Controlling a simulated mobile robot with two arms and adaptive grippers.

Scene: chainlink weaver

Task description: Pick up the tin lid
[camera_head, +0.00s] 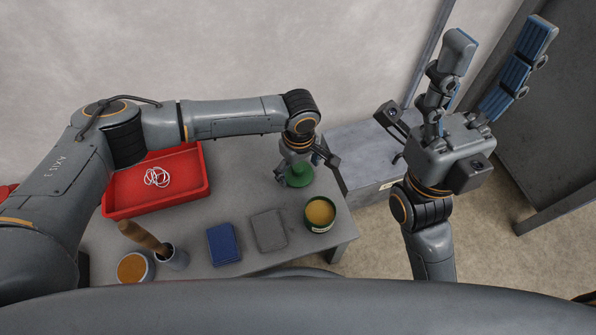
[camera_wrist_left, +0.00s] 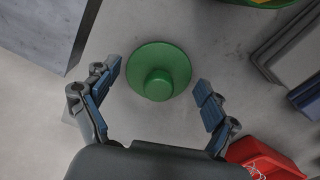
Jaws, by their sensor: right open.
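The tin lid is a round green disc with a knob on top (camera_head: 300,180), lying on the grey table behind the open tin. In the left wrist view the lid (camera_wrist_left: 176,60) lies between and beyond the fingertips. My left gripper (camera_head: 310,163) is over the lid, pointing down, its fingers spread and not touching it as far as I can see. It partly hides the lid in the head view. My right gripper (camera_head: 498,58) is raised at the right, open and empty, fingers pointing up. The green tin (camera_head: 320,214) holds something yellow-orange.
A red tray (camera_head: 205,187) with a white coil stands at the table's back left. A blue block (camera_head: 224,244), a grey pad (camera_head: 269,230), a cup with a wooden handle (camera_head: 175,260) and an orange-filled pot (camera_head: 135,268) line the front. A grey cabinet (camera_head: 360,150) adjoins the table's right.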

